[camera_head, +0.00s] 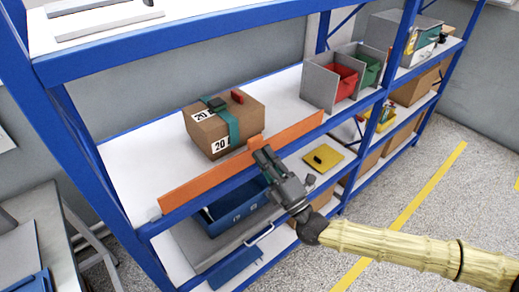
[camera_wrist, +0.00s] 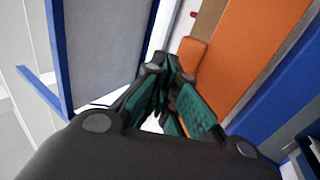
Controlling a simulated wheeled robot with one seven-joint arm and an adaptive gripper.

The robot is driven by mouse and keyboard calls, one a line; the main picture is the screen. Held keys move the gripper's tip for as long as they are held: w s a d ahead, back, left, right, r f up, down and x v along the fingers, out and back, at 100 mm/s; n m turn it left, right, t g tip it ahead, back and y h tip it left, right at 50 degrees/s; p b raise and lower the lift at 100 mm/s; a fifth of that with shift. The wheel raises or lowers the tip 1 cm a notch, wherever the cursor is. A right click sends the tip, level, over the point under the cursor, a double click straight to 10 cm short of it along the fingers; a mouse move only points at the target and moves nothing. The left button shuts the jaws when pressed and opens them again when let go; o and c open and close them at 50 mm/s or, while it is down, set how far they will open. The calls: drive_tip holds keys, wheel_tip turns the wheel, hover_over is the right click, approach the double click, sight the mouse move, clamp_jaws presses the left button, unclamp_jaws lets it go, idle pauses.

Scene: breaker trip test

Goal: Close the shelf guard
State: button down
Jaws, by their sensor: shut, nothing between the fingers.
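The orange shelf guard (camera_head: 215,172) is a long bar standing along the front edge of the middle shelf of the blue rack. A small orange tab (camera_head: 256,142) rises from its upper edge near the middle. My gripper (camera_head: 262,155) is shut and empty, with its fingertips at the front of the guard just below the tab. In the wrist view the fingers (camera_wrist: 168,108) are together beside the orange guard (camera_wrist: 232,62), close to the tab (camera_wrist: 191,55). I cannot tell whether they touch it.
A cardboard box (camera_head: 225,120) with a green strap sits behind the guard on the shelf. A grey divider with a red bin (camera_head: 345,80) and a green bin (camera_head: 370,68) stands to its right. A blue bin (camera_head: 235,207) is below. The floor at right is clear.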

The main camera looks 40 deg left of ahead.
drive_tip(key=s+d+b, duration=0.2)
drive_tip(key=d+b, duration=0.2)
drive_tip(key=d, duration=0.6)
drive_tip(key=shift+s+d, duration=0.35)
drive_tip(key=shift+s, duration=0.05)
